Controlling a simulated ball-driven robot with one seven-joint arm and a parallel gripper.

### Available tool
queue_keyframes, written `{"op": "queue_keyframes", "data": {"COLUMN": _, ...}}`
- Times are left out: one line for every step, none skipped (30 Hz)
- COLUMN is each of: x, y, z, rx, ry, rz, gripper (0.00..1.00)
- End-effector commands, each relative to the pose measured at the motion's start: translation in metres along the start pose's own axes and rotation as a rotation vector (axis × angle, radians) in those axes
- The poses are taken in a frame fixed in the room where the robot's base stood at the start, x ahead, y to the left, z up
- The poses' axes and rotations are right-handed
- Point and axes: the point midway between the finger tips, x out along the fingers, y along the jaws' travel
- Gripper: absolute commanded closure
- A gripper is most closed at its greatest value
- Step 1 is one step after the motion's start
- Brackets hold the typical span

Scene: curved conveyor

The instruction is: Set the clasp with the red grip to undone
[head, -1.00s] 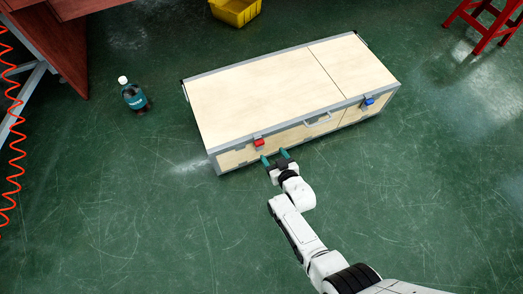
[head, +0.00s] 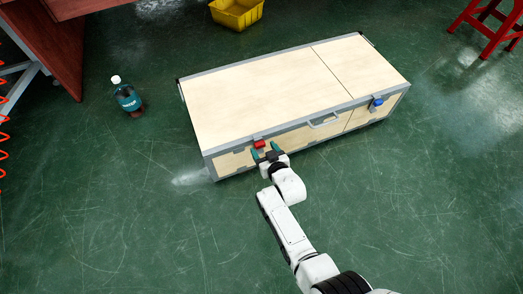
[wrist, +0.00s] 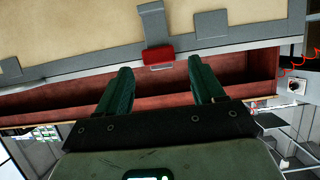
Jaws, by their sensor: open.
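The clasp with the red grip (head: 259,144) is on the front upper edge of a long wooden chest (head: 255,90), towards its left end. In the wrist view the red grip (wrist: 158,57) hangs at the lower end of a grey metal strap (wrist: 154,25), close to the chest's grey edge. My gripper (head: 265,153) is at the chest's front, just below the red grip. Its two green fingers are apart, with nothing between them. In the wrist view the red grip lies just beyond the gap between the fingertips. I cannot tell whether the fingers touch it.
A second clasp with a blue grip (head: 376,102) is on the chest's right front, with a handle (head: 323,122) between the clasps. A bottle (head: 127,97) stands left, a yellow bin (head: 236,14) behind, a red stool (head: 487,22) far right. The green floor in front is clear.

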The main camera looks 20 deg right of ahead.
Motion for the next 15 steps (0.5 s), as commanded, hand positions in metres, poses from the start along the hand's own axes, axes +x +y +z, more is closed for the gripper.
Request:
{"op": "queue_keyframes", "data": {"x": 0.008, "y": 0.002, "z": 0.005, "rx": 0.002, "ry": 0.002, "rz": 0.003, "gripper": 0.32}}
{"op": "queue_keyframes", "data": {"x": 0.011, "y": 0.001, "z": 0.005, "rx": 0.003, "ry": 0.001, "rz": 0.002, "gripper": 0.32}}
{"op": "queue_keyframes", "data": {"x": 0.014, "y": 0.001, "z": 0.005, "rx": 0.004, "ry": 0.001, "rz": 0.002, "gripper": 0.32}}
{"op": "queue_keyframes", "data": {"x": 0.017, "y": 0.001, "z": 0.004, "rx": 0.004, "ry": 0.001, "rz": 0.002, "gripper": 0.32}}
{"op": "queue_keyframes", "data": {"x": 0.019, "y": 0.001, "z": 0.004, "rx": 0.004, "ry": 0.001, "rz": 0.002, "gripper": 0.32}}
{"op": "queue_keyframes", "data": {"x": 0.022, "y": 0.001, "z": 0.004, "rx": 0.003, "ry": 0.001, "rz": 0.002, "gripper": 0.32}}
{"op": "queue_keyframes", "data": {"x": 0.024, "y": 0.001, "z": 0.004, "rx": 0.004, "ry": 0.0, "rz": 0.002, "gripper": 0.32}}
{"op": "queue_keyframes", "data": {"x": 0.025, "y": 0.001, "z": 0.003, "rx": 0.003, "ry": 0.0, "rz": 0.001, "gripper": 0.32}}
{"op": "queue_keyframes", "data": {"x": 0.027, "y": 0.001, "z": 0.002, "rx": 0.003, "ry": 0.0, "rz": 0.001, "gripper": 0.32}}
{"op": "queue_keyframes", "data": {"x": 0.028, "y": 0.001, "z": 0.002, "rx": 0.003, "ry": 0.0, "rz": 0.002, "gripper": 0.32}}
{"op": "queue_keyframes", "data": {"x": 0.029, "y": 0.001, "z": 0.001, "rx": 0.003, "ry": 0.0, "rz": 0.002, "gripper": 0.32}}
{"op": "queue_keyframes", "data": {"x": 0.03, "y": 0.0, "z": 0.001, "rx": 0.002, "ry": 0.001, "rz": 0.001, "gripper": 0.32}}
{"op": "queue_keyframes", "data": {"x": 0.03, "y": 0.0, "z": 0.0, "rx": 0.001, "ry": 0.001, "rz": 0.0, "gripper": 0.32}}
{"op": "queue_keyframes", "data": {"x": 0.031, "y": 0.0, "z": 0.0, "rx": 0.001, "ry": 0.001, "rz": 0.0, "gripper": 0.32}}
{"op": "queue_keyframes", "data": {"x": 0.031, "y": 0.0, "z": 0.0, "rx": 0.001, "ry": 0.001, "rz": 0.0, "gripper": 0.32}}
